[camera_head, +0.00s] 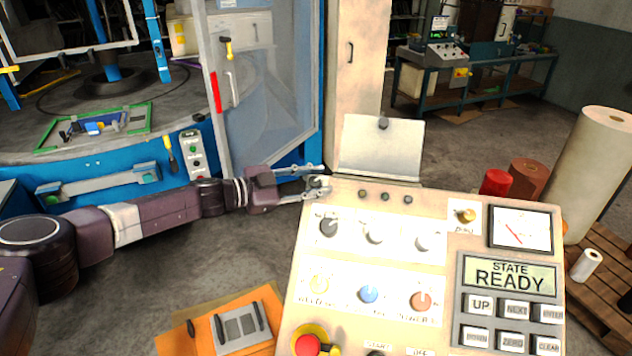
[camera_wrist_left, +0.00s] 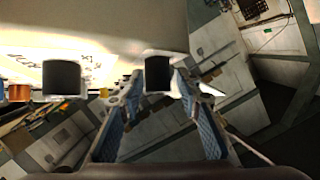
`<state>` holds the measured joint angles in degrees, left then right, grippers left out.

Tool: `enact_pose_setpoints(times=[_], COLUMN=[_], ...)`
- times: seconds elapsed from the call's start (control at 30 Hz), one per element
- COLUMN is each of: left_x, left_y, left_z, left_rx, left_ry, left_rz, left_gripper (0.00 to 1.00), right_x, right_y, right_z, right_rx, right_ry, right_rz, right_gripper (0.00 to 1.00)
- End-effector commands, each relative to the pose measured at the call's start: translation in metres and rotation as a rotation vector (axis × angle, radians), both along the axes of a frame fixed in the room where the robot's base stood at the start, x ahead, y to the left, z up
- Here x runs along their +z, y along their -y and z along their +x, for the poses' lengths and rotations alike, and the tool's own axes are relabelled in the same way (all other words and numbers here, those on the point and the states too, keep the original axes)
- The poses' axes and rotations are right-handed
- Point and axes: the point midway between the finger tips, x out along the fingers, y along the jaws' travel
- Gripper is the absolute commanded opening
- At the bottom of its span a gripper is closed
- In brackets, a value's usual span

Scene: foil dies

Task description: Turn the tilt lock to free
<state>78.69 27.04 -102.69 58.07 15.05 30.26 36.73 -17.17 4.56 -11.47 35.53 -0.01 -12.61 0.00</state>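The sloped cream control panel (camera_head: 345,258) fills the lower right of the head view. It carries several knobs, including a dark grey one (camera_head: 328,226), a blue one (camera_head: 369,294) and an orange one (camera_head: 421,300). I cannot read any label as the tilt lock. My left gripper (camera_head: 324,181) is at the panel's upper left corner, its fingers apart. In the left wrist view its fingers (camera_wrist_left: 158,88) stand open on either side of a black cylindrical knob (camera_wrist_left: 157,73). Contact cannot be told. Another black knob (camera_wrist_left: 62,78) shows to the left. My right gripper is not in view.
A white sheet on a raised plate (camera_head: 381,146) stands behind the panel. A display reading READY (camera_head: 510,275) and a red button (camera_head: 308,345) are on it. A blue-framed machine (camera_head: 105,185) is at the left. A large roll (camera_head: 596,170) stands at right.

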Motion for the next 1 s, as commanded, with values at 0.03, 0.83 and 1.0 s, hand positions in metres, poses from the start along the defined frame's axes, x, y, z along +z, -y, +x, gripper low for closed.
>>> enact_pose_setpoints(times=[0.03, 0.83, 1.0], left_x=[-0.001, 0.013, 0.018], left_y=[0.0, -0.07, -0.092], left_z=[0.0, -0.036, -0.048], left_rx=[0.0, 0.003, 0.001], left_ry=[-0.001, -0.002, -0.002], left_rz=[0.0, 0.0, 0.0], left_gripper=[0.38, 0.38, 0.38], right_x=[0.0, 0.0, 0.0], right_y=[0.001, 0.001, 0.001], right_z=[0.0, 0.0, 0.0], right_rx=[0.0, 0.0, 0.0], right_ry=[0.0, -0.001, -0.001], right_rz=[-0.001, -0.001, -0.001], right_gripper=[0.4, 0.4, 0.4])
